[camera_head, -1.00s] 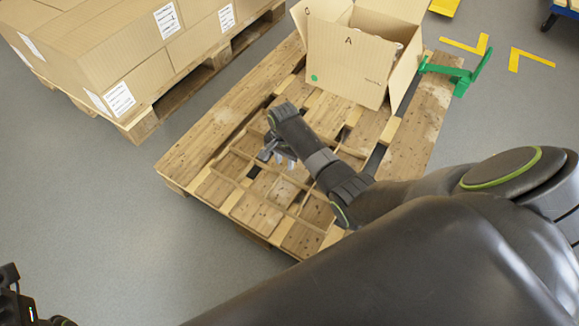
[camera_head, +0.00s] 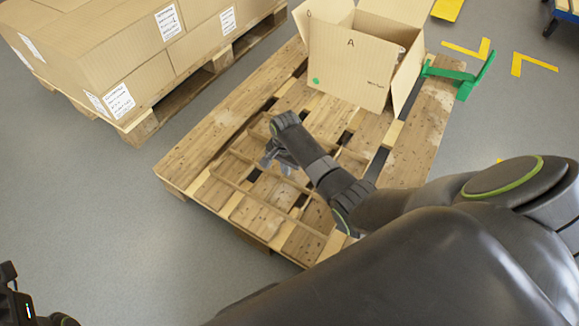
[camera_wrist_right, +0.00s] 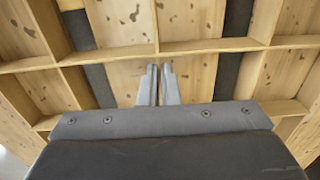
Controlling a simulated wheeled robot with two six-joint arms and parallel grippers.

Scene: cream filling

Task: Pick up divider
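The divider (camera_head: 262,201) is a tan grid of thin crossing slats lying on the near part of the wooden pallet. My right gripper (camera_head: 278,167) reaches down to it, and my forearm hides part of the grid. In the right wrist view, the gripper's two grey fingers (camera_wrist_right: 159,82) are close together on either side of a thin slat of the divider (camera_wrist_right: 215,46), near a crossing. They look shut on that slat. The divider looks level and low on the pallet. At the lower left only a dark part of my left arm shows; its fingers are not visible.
An open cardboard box (camera_head: 350,62) marked A stands at the pallet's (camera_head: 215,130) far end. A green bracket (camera_head: 465,78) is beside it. Closed cartons (camera_head: 120,50) stand on another pallet at upper left. Grey floor at left is free.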

